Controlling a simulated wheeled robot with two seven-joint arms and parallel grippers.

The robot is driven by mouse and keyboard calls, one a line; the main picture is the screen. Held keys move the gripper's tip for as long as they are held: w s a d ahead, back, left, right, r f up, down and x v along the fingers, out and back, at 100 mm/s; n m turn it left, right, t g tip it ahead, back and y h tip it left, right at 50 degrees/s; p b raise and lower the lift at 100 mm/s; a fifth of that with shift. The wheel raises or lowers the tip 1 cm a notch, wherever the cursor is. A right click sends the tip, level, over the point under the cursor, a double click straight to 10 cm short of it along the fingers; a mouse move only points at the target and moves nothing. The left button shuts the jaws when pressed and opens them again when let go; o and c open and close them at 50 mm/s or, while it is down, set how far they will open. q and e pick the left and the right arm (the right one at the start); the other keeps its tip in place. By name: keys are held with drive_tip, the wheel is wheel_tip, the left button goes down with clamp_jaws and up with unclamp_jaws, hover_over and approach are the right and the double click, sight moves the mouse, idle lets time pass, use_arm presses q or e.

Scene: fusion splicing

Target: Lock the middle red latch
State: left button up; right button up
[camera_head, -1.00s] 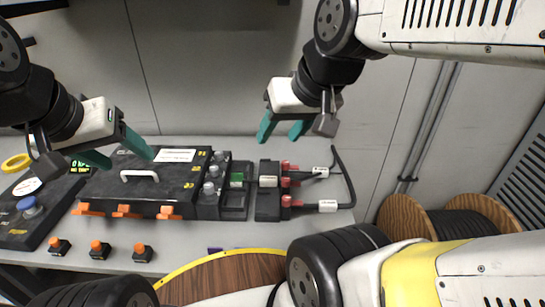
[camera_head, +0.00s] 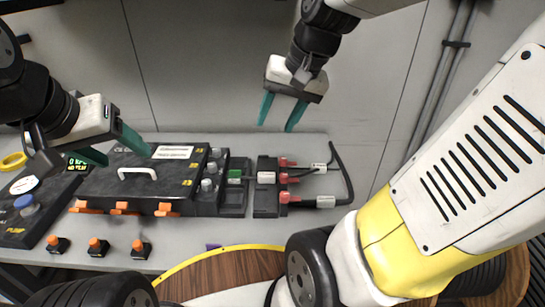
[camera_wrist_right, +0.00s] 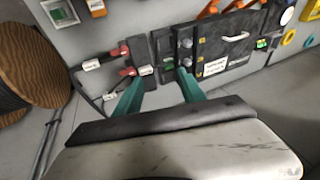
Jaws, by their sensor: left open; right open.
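A dark connector block (camera_head: 266,202) stands on the table right of the black case. Three red latches sit along its right side; the middle red latch (camera_head: 284,179) lies between the far one (camera_head: 283,162) and the near one (camera_head: 284,197). Cables leave on that side. Whether the middle latch is locked is too small to tell. My right gripper (camera_head: 276,127) is open and empty, in the air above and behind the block. In the right wrist view red latches (camera_wrist_right: 126,71) show beside its finger. My left gripper (camera_head: 128,156) is open over the case's left part.
The black case (camera_head: 145,190) has a white handle and orange latches (camera_head: 122,209) along its front. Several orange-topped buttons (camera_head: 98,246) stand before it. A pump box (camera_head: 25,220) is at the left. A cable spool (camera_wrist_right: 33,65) shows in the wrist view.

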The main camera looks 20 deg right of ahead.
drive_tip(key=w+d+f+m+g, duration=0.3)
drive_tip(key=w+d+f+m, duration=0.2)
drive_tip(key=w+f, duration=0.35)
drive_tip(key=m+g+y, duration=0.1)
drive_tip(key=m+g, duration=0.2)
drive_tip(key=m, duration=0.2)
approach(284, 174)
drive_tip(key=f, duration=0.2)
drive_tip(key=x, duration=0.7)
drive_tip(key=shift+s+a+r, duration=0.15)
drive_tip(key=shift+s+a, duration=0.05)
drive_tip(key=shift+a, duration=0.1)
drive_tip(key=shift+c, duration=0.2)
